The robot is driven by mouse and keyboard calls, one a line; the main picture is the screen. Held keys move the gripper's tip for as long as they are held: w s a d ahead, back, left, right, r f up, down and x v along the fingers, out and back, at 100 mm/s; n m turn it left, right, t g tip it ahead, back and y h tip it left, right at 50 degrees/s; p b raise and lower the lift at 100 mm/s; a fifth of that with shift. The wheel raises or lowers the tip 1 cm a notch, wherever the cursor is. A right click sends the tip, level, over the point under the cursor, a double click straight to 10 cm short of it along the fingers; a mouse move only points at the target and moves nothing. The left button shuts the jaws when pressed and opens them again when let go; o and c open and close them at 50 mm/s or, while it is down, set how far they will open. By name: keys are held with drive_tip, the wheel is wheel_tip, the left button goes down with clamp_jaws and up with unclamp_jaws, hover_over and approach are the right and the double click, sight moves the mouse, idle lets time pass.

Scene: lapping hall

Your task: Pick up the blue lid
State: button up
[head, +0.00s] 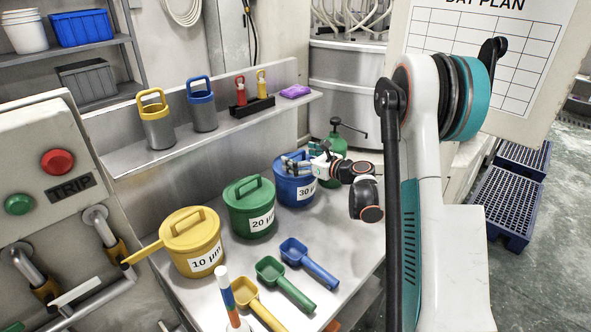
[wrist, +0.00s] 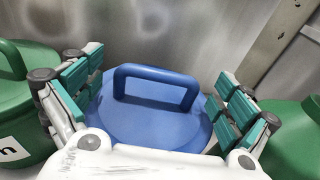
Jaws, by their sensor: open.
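The blue lid (wrist: 140,122) with its blue loop handle (wrist: 156,73) sits on the blue pot (head: 289,194) marked 30, the farthest of three pots on the bench. In the head view my gripper (head: 304,161) is over this pot and hides much of the lid. In the wrist view my gripper (wrist: 160,90) is open, with one teal-padded finger left of the handle and one right of it. Nothing is between the pads but the handle and lid area; I cannot tell their exact height over the lid.
The green pot (head: 250,207) and yellow pot (head: 192,243) stand left of the blue one. A green can (head: 330,168) stands close on its right. Yellow, green and blue scoops (head: 308,263) lie in front. A shelf (head: 222,122) with canisters runs behind.

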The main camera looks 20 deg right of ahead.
drive_tip(key=shift+x, duration=0.75)
drive_tip(key=shift+c, duration=0.5)
drive_tip(key=c, duration=1.1)
